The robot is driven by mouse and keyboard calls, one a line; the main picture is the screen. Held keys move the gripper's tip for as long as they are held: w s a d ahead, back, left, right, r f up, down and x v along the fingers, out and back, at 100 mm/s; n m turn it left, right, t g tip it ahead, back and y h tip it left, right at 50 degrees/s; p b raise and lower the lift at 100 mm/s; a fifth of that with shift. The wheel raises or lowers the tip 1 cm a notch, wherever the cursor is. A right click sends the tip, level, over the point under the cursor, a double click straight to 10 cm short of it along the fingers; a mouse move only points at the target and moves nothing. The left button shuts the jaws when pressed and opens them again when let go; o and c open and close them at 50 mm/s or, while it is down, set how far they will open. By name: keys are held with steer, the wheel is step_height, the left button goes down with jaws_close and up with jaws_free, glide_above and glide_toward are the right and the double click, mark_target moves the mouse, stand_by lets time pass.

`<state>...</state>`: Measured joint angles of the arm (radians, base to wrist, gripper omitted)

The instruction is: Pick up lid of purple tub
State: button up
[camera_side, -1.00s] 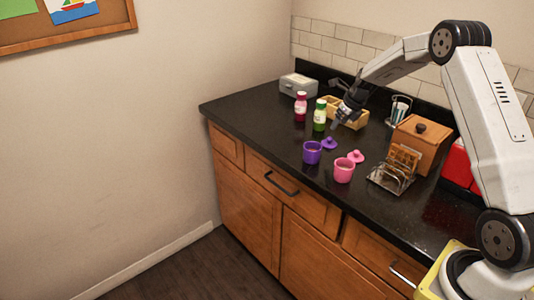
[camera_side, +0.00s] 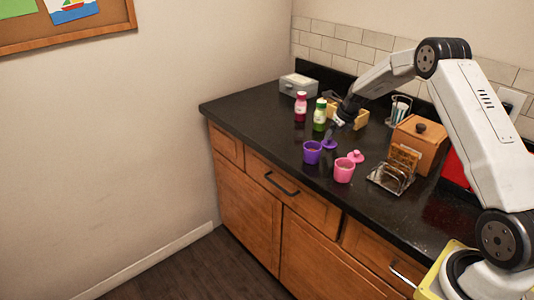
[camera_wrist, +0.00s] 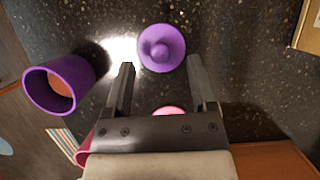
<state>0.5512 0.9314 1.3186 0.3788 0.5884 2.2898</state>
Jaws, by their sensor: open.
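The purple lid (camera_wrist: 161,48) lies on the dark counter, round with a knob in the middle. My gripper (camera_wrist: 157,72) is open and empty above the counter. In the wrist view its fingers point toward the lid, one on either side of its near edge. How high the fingertips are above the lid cannot be told.

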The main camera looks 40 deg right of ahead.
mark_target(330, 141)
steer(key=shift+x, duration=1.3)
jaws_close()
